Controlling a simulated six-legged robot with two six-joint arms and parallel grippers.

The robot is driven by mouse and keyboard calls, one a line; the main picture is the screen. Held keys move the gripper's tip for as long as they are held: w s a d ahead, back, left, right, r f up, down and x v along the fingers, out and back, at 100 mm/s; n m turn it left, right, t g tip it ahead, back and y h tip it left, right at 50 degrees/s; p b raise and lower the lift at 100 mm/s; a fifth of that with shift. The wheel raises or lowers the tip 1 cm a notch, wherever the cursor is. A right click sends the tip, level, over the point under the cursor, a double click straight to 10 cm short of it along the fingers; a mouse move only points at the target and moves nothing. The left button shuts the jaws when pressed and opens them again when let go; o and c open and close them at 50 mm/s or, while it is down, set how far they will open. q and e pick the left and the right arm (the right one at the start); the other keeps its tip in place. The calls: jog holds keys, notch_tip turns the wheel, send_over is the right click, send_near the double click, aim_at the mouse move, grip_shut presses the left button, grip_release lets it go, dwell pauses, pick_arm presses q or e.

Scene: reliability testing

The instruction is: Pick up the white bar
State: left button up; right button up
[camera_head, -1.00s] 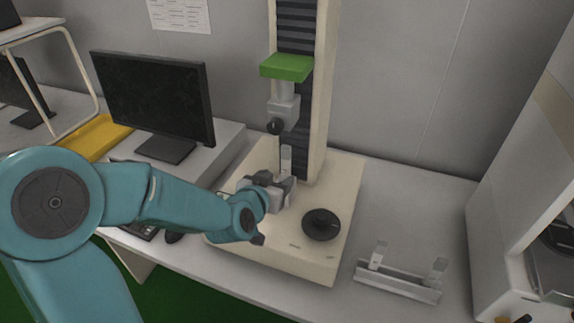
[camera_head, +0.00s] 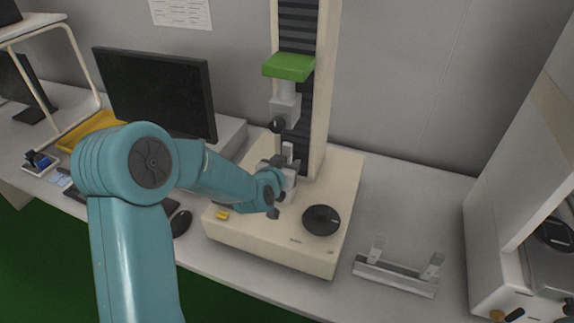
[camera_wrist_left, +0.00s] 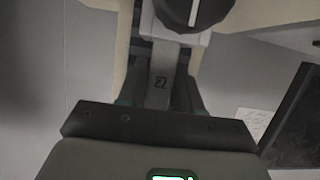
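The white bar (camera_head: 288,151) stands upright in the lower part of the testing machine (camera_head: 225,228), below its upper clamp. My left gripper (camera_head: 284,172) is at the bar's lower part in the head view. In the left wrist view the bar (camera_wrist_left: 161,80) is pale grey with a dark mark like a Z. It runs up the middle, with my finger parts close on both sides. Whether they touch it cannot be told. My right gripper is in no view.
A black round knob (camera_head: 321,220) is on the machine base. A metal rack (camera_head: 395,276) with two uprights lies on the table to the right. A monitor (camera_head: 157,91) and a mouse (camera_head: 181,223) are at the left. A white machine (camera_head: 487,230) stands at the right edge.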

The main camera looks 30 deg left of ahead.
pick_arm(q)
grip_shut()
jog(key=shift+r, duration=0.15)
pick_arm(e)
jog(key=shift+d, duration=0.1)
